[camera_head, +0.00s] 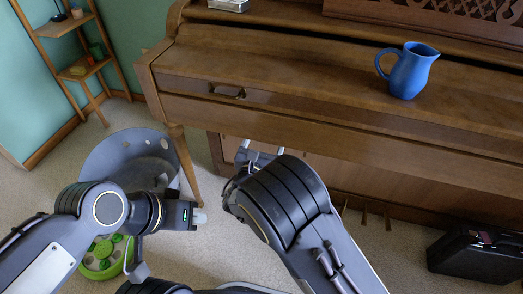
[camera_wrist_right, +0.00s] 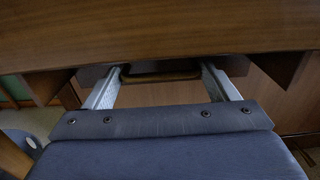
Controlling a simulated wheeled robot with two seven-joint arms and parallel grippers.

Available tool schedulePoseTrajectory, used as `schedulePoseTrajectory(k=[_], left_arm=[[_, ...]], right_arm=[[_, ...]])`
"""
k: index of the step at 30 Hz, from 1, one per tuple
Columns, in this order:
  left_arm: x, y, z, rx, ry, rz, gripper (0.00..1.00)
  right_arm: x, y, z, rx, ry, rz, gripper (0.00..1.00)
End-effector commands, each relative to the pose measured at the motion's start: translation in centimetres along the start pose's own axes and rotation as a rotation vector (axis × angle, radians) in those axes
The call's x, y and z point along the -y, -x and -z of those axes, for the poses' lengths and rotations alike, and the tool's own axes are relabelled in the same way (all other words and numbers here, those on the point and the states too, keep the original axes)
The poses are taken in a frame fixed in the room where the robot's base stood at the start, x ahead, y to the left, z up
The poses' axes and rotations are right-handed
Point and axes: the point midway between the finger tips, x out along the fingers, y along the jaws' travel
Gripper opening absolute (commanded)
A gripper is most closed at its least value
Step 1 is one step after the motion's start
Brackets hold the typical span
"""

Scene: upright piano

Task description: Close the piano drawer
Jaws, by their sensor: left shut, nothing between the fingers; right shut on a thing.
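The wooden upright piano (camera_head: 330,110) stands ahead, with a dark metal handle (camera_head: 228,92) on its front panel at the left. My right gripper (camera_head: 262,152) is below the piano's front edge, its wrist hiding much of it. In the right wrist view, its two pale fingers (camera_wrist_right: 160,82) reach under a wooden edge (camera_wrist_right: 160,35). A brown bar-like handle (camera_wrist_right: 160,77) spans the space between them. Exact contact is in shadow. My left gripper (camera_head: 200,217) is shut and empty, low over the floor. I cannot clearly make out the drawer's outline or how far it stands out.
A blue pitcher (camera_head: 410,72) stands on the piano. A grey round bin-like object (camera_head: 115,158) stands beside the piano's left leg (camera_head: 184,160). A green round object (camera_head: 103,258) lies near my left arm. A black case (camera_head: 470,258) is at right, a wooden shelf (camera_head: 75,28) at upper left.

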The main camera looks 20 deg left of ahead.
Motion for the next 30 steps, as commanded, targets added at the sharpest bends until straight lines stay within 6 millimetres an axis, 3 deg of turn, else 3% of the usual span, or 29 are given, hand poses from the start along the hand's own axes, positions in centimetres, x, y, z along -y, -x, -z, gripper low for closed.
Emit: schedulePoseTrajectory(k=[3,11,12,14,23,30], left_arm=[[0.1,-0.1,-0.1,0.000,0.000,0.000,0.00],[0.1,-0.1,-0.1,0.000,0.000,0.000,0.00],[0.1,-0.1,-0.1,0.000,0.000,0.000,0.00],[0.1,-0.1,-0.1,0.000,0.000,0.000,0.00],[-0.1,0.1,0.1,0.000,0.000,0.000,0.00],[-0.6,1.2,0.6,0.000,0.000,0.000,0.00]], right_arm=[[0.3,-1.1,0.2,-0.002,0.000,0.008,0.39],[0.4,-1.3,0.1,-0.001,0.002,0.009,0.39],[0.5,-1.4,0.1,-0.001,0.002,0.009,0.84],[0.5,-1.4,0.1,-0.001,0.002,0.009,0.91],[0.2,-0.6,0.0,-0.002,0.002,0.003,0.91],[0.2,3.2,-0.1,-0.002,0.004,0.003,0.91]])
